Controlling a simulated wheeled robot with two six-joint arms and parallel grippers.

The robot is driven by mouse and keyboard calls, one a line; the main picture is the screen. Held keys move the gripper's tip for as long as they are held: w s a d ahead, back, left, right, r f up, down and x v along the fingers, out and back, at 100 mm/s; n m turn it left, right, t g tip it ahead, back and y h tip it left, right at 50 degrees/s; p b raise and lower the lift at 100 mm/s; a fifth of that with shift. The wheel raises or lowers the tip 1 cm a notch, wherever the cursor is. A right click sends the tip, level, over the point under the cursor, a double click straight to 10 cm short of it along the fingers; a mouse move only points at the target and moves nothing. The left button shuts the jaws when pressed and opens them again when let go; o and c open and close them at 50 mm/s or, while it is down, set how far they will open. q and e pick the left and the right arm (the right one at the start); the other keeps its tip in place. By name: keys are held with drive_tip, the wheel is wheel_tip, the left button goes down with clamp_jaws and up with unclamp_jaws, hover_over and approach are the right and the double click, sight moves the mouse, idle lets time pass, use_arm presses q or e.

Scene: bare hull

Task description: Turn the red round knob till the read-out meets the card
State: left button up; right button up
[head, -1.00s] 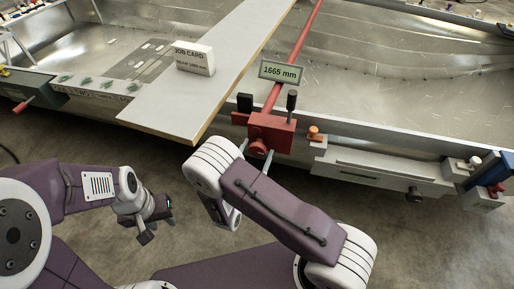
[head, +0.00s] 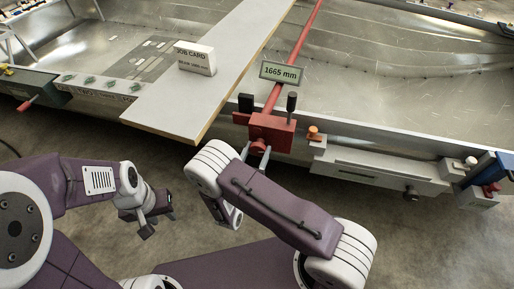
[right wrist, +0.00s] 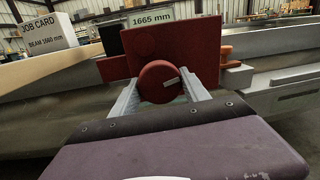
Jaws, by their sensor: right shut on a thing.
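The red round knob (right wrist: 160,82) sits on the front of a red block (head: 271,132) at the hull's near edge. My right gripper (right wrist: 160,92) is shut on the knob, with one finger at each side; a pale mark shows on the knob's face. In the head view my right arm covers part of this grip. The read-out (head: 283,72) above the block shows 1665 mm. The white job card (head: 195,58) stands on the pale board and reads BEAM 1660 mm in the right wrist view (right wrist: 48,38). My left gripper (head: 158,222) hangs empty at lower left, its fingers apart.
A pale board (head: 180,115) lies across the hull left of the block. A red bar (head: 300,45) runs back from the block. Two black posts stand on the block. An orange knob (head: 313,131) and a grey rail (head: 380,170) are to its right.

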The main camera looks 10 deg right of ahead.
drive_tip(key=n+p, duration=0.1)
drive_tip(key=n, duration=0.3)
drive_tip(key=shift+d+p, duration=0.1)
drive_tip(key=shift+p, duration=0.3)
drive_tip(key=shift+n+t+p, duration=0.5)
drive_tip(key=shift+n+p, duration=0.2)
drive_tip(key=shift+n, duration=1.7)
drive_tip(key=o, duration=1.3)
drive_tip(key=shift+o, duration=0.2)
drive_tip(key=r+p+v, duration=0.1)
drive_tip(key=v, duration=0.8)
drive_tip(key=shift+s+f+p, duration=0.15)
drive_tip(key=shift+f+p, duration=0.15)
drive_tip(key=shift+f, duration=0.15)
